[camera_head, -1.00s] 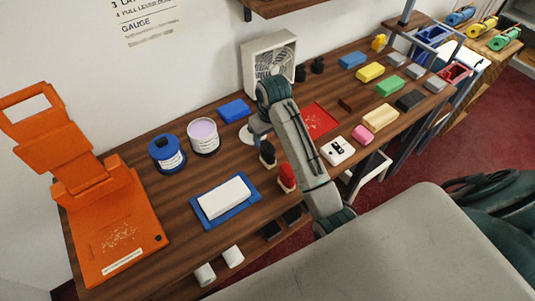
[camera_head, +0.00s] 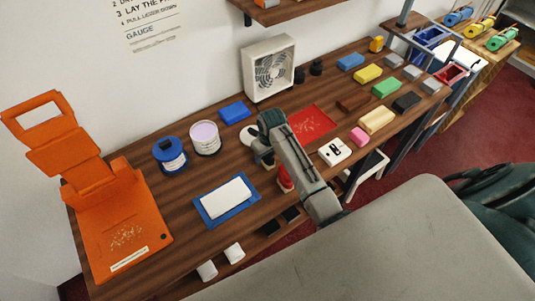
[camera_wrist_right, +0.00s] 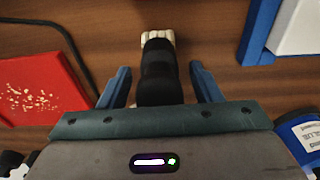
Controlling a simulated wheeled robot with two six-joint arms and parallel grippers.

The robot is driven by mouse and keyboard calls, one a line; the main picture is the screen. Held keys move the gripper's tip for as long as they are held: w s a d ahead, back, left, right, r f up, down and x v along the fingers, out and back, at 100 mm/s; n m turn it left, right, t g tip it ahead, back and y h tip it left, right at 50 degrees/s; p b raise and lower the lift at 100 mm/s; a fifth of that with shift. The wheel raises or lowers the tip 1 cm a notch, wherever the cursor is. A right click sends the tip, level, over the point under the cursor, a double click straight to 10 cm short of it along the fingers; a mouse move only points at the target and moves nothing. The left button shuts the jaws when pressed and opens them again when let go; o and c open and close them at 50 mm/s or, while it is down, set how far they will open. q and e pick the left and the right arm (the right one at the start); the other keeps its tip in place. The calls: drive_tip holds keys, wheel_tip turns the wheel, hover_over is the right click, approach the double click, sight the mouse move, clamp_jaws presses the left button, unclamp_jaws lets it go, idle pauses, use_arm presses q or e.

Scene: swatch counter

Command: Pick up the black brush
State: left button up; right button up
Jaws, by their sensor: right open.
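The black brush (camera_wrist_right: 160,80), dark with pale bristles at its far end, stands out against the wooden counter in the right wrist view. My right gripper (camera_wrist_right: 159,70) is open, with one blue finger on each side of the brush and a gap showing on both sides. In the head view my right gripper (camera_head: 262,157) is low over the counter, and it and the arm hide most of the brush. A red brush (camera_head: 285,180) is close beside it, partly behind my arm. My left gripper is in neither view.
A blue tray (camera_head: 210,218) with a white block lies left of my gripper. A red mat (camera_head: 312,122) lies behind it to the right. A blue tub (camera_head: 170,155), white tub (camera_head: 205,138) and fan (camera_head: 268,68) stand farther back. A white device (camera_head: 334,151) sits right of my arm.

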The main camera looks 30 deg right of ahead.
drive_tip(key=c, duration=1.1)
drive_tip(key=shift+o, duration=0.2)
drive_tip(key=shift+w+r+b, duration=0.1)
drive_tip(key=shift+r+b, duration=0.25)
drive_tip(key=shift+r, duration=0.15)
wheel_tip(320, 180, up, 8)
drive_tip(key=b, duration=0.2)
drive_tip(key=shift+r+b, duration=0.2)
drive_tip(key=shift+b, duration=0.2)
drive_tip(key=shift+r, duration=0.3)
drive_tip(key=shift+o, duration=0.4)
